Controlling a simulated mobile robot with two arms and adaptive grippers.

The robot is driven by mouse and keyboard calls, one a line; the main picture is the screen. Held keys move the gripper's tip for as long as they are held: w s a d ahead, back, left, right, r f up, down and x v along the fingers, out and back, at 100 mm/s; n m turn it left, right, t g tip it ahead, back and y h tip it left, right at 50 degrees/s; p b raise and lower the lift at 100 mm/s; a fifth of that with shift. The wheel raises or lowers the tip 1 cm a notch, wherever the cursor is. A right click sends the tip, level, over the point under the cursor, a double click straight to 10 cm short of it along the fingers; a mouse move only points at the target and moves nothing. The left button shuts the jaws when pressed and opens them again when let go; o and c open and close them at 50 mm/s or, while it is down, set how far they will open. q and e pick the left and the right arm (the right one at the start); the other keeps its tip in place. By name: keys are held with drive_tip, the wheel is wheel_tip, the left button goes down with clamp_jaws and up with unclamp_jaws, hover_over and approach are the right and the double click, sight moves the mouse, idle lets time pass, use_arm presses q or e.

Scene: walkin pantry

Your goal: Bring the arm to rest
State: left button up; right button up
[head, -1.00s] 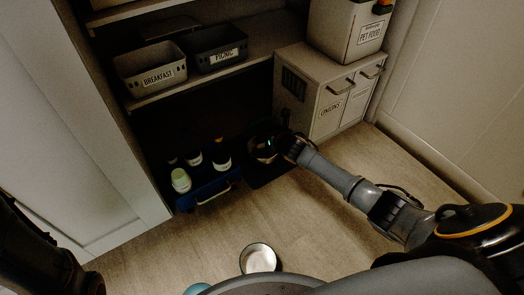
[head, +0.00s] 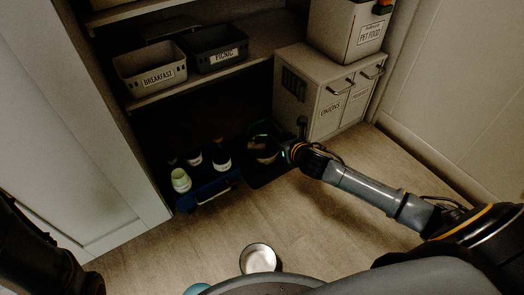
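My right arm reaches in from the lower right of the head view. Its gripper (head: 288,146) is in front of the low cabinet, at the right edge of a dark bin on the floor. The fingers are dark against shadow, so I cannot tell how far apart they are. A round, pale-rimmed item (head: 264,156) sits in the dark bin, just left of the gripper. A gap seems to show between them, but contact is hard to judge. My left arm shows at the lower left; its gripper is not in view.
A blue caddy (head: 212,191) with several bottles stands left of the dark bin. A shelf holds breakfast (head: 152,72) and picnic (head: 216,50) bins. The cabinet (head: 311,92) carries a pet food bin (head: 345,30). A round tin (head: 258,258) stands near my base. Floor between is clear.

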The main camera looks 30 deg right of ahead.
drive_tip(key=shift+s+r, duration=0.35)
drive_tip(key=shift+s, duration=0.25)
drive_tip(key=shift+r, duration=0.1)
